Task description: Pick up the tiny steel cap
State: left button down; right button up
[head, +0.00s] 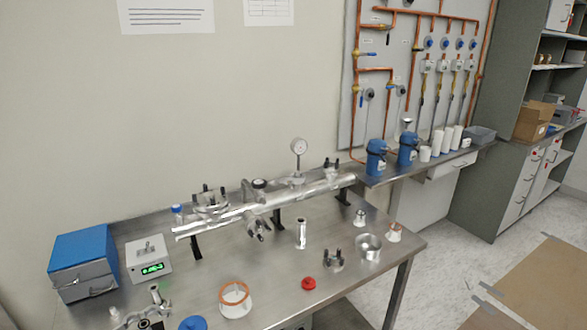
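Neither of my grippers shows in the head view. I cannot tell for sure which piece is the tiny steel cap. Several small steel parts stand on the steel bench (262,262). A short steel piece (360,217) stands near the back right of the bench. A wider, open steel cup (369,247) stands in front of it. A slim upright steel tube (301,234) stands near the middle. A small clamp-like fitting (333,260) with dark knobs sits left of the cup. More steel fittings (154,296) lie at the front left, partly cut off by the frame.
A long steel manifold pipe (265,206) with a gauge (299,147) runs along the bench's back. A blue box (84,262) and a meter (148,259) stand left. A red cap (309,283), copper-rimmed pieces (235,299) and a blue disc (193,323) lie in front.

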aim_at(115, 313)
jog(key=u, duration=1.4)
